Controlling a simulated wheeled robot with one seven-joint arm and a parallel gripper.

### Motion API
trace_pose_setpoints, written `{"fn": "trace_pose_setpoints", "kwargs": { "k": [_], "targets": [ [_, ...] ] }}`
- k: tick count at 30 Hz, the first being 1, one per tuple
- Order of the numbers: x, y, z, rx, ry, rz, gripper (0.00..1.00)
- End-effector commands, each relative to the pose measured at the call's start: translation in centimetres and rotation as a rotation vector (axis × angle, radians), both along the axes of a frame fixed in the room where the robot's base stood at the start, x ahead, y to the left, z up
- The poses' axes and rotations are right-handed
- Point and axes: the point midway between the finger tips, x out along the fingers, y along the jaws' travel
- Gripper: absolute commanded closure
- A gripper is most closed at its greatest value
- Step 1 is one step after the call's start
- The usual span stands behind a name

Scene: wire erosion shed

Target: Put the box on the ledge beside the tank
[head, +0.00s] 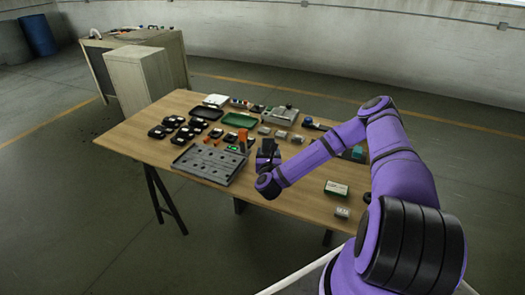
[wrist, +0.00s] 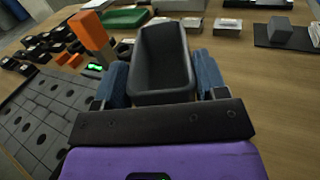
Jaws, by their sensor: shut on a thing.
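My gripper (head: 267,162) is over the wooden table, near the right end of a grey tray. In the wrist view its blue-padded fingers (wrist: 161,82) are shut on the two sides of a dark grey, open-topped box (wrist: 162,98). The box looks upright and empty; I cannot tell if its base touches the table. In the head view it is a small dark shape (head: 268,147) at the gripper. A beige machine (head: 140,75) stands at the back left, beyond the table's far end. I cannot make out a tank or a ledge on it.
The table (head: 310,187) carries a grey tray with holes (head: 212,165), an orange-topped piece (wrist: 92,32), a green tray (head: 238,120), several black items (head: 170,123) and a white-and-green box (head: 337,188). A blue barrel (head: 38,36) stands far left. Floor left of the table is clear.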

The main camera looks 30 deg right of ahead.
Motion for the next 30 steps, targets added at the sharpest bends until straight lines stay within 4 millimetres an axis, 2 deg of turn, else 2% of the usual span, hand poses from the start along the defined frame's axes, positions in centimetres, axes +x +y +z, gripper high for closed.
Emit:
{"fn": "trace_pose_setpoints", "kwargs": {
  "k": [3,9,17,24,30],
  "targets": [
    [2.7,-0.6,-0.2,-0.002,-0.002,-0.001,0.61],
    [5.6,-1.3,-0.5,0.000,-0.001,0.000,0.61],
    [7.3,-1.7,-0.6,-0.001,-0.002,0.000,0.61],
    [7.1,-1.6,-4.0,0.000,0.001,0.001,0.61],
    [7.0,-1.7,-4.2,0.000,0.000,0.001,0.61]
  ]
}}
